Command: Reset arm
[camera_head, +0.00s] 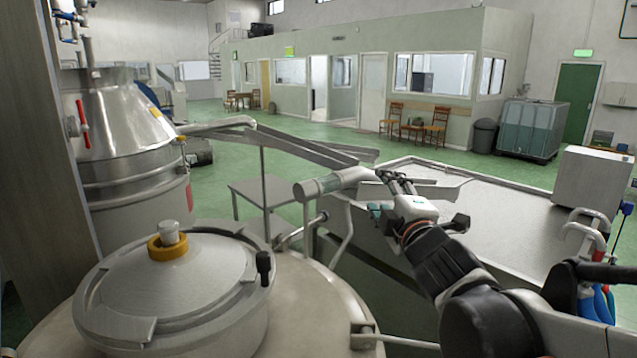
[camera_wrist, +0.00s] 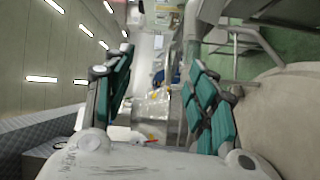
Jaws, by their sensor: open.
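My gripper (camera_head: 394,180) is at the end of my arm near the middle of the head view, pointing away from me beside a pale horizontal pipe. It is open. In the wrist view my gripper (camera_wrist: 158,95) shows two teal-padded fingers spread apart with nothing between them. The wrist picture is turned on its side, with ceiling lights at its left. The floor under the gripper is hidden in the head view.
A steel tank with a lidded hatch (camera_head: 168,285) fills the lower left. A tall conical steel vessel (camera_head: 130,150) stands behind it. A long metal-topped counter (camera_head: 500,220) lies right of my gripper. A small table (camera_head: 265,190) stands behind the pipe (camera_head: 335,183). Green floor is open farther back.

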